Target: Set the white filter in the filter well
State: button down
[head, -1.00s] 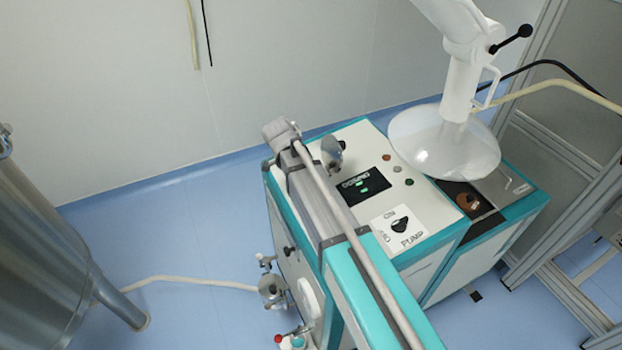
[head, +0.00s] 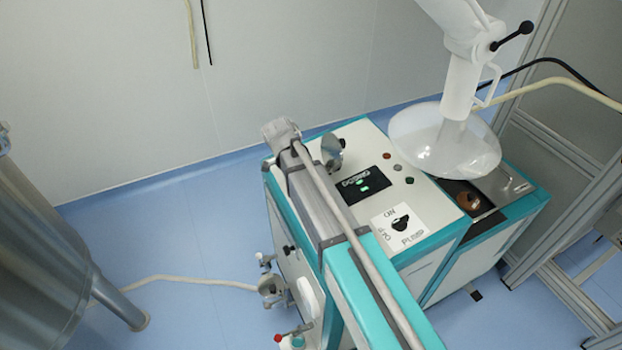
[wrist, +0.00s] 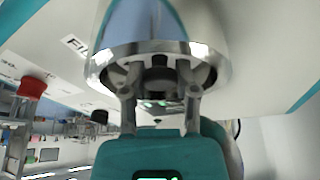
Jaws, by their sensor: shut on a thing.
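No white filter can be picked out with certainty. A white panel beside the gripper bears a partly cut label (wrist: 76,45) reading "FIL". The filter well cannot be made out.
In the head view, a white and teal machine has a lit display (head: 366,186) and a pump switch (head: 399,222). A clear hood (head: 446,143) hangs over its right part.

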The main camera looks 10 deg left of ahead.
jog(key=shift+f, duration=0.25)
jog(key=shift+c, duration=1.5)
grip_release()
jog(key=shift+r, duration=0.15)
